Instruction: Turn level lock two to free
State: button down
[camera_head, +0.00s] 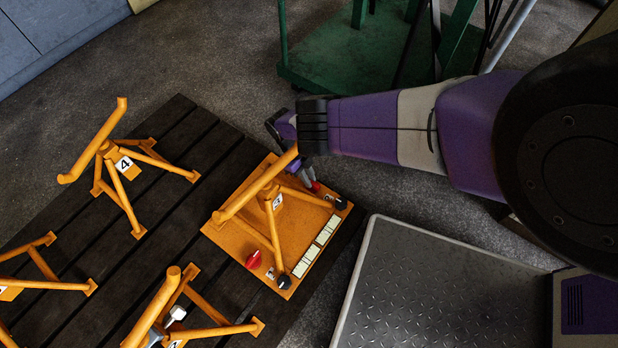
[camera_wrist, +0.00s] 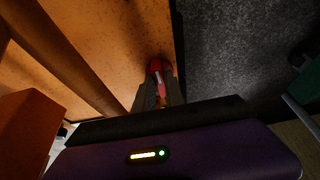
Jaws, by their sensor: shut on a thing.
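My gripper (camera_head: 309,181) reaches down at the far corner of an orange base plate (camera_head: 225,238). Its fingers (camera_wrist: 158,92) are shut on a red knob (camera_wrist: 156,66), which also shows just below the fingertips in the head view (camera_head: 316,187). A white mark is on the knob in the wrist view. A second red knob (camera_head: 254,260) stands free at the plate's near edge. I cannot read which lock is number two. My arm hides part of the plate's far corner.
An orange tripod stand (camera_head: 262,190) rises from the plate, close beside my gripper. Black knobs (camera_head: 340,203) (camera_head: 284,282) and pale label strips (camera_head: 315,245) line its right side. Other orange stands (camera_head: 120,165) are on the dark slatted platform. A green trolley (camera_head: 340,60) stands behind.

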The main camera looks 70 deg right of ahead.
jog(key=shift+s, duration=0.15)
jog(key=c, duration=1.4)
grip_release()
jog(key=p+v, duration=0.4)
jog(key=v, duration=0.3)
jog(key=shift+w+r, duration=0.25)
jog(key=shift+r, duration=0.1)
jog(key=shift+d, duration=0.1)
